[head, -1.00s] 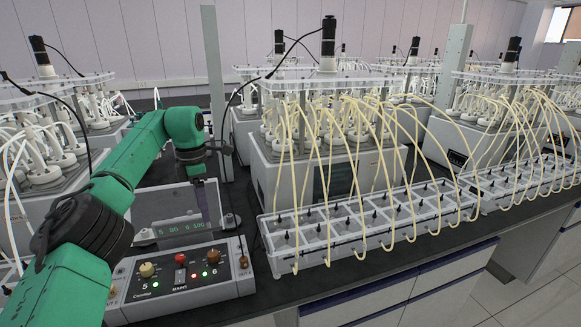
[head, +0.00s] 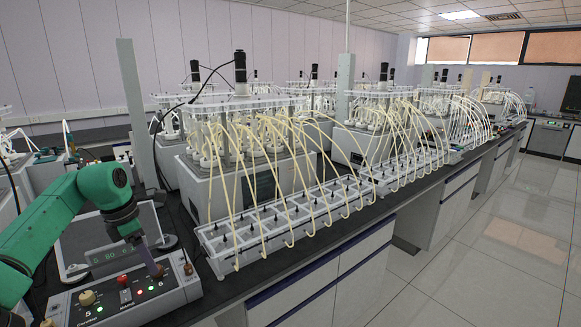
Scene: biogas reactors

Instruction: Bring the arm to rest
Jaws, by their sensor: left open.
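My left arm, green with dark joints, comes in from the left edge. Its gripper (head: 157,268) points down over the right half of the grey control box (head: 180,292). The gripper is open, and I see nothing between its fingers. It is small here, and I cannot tell whether it touches the box. The box has a red knob (head: 122,279), a pale knob (head: 87,298) and lit red and green lamps. Part of its front is cut off by the lower edge. My right gripper is out of view.
A display panel (head: 108,256) stands behind the control box. A reactor (head: 205,190) with cream tubes stands to the right, with a row of clear-lidded containers (head: 245,265) before it. More reactors line the dark bench. The tiled floor (head: 480,270) at right is clear.

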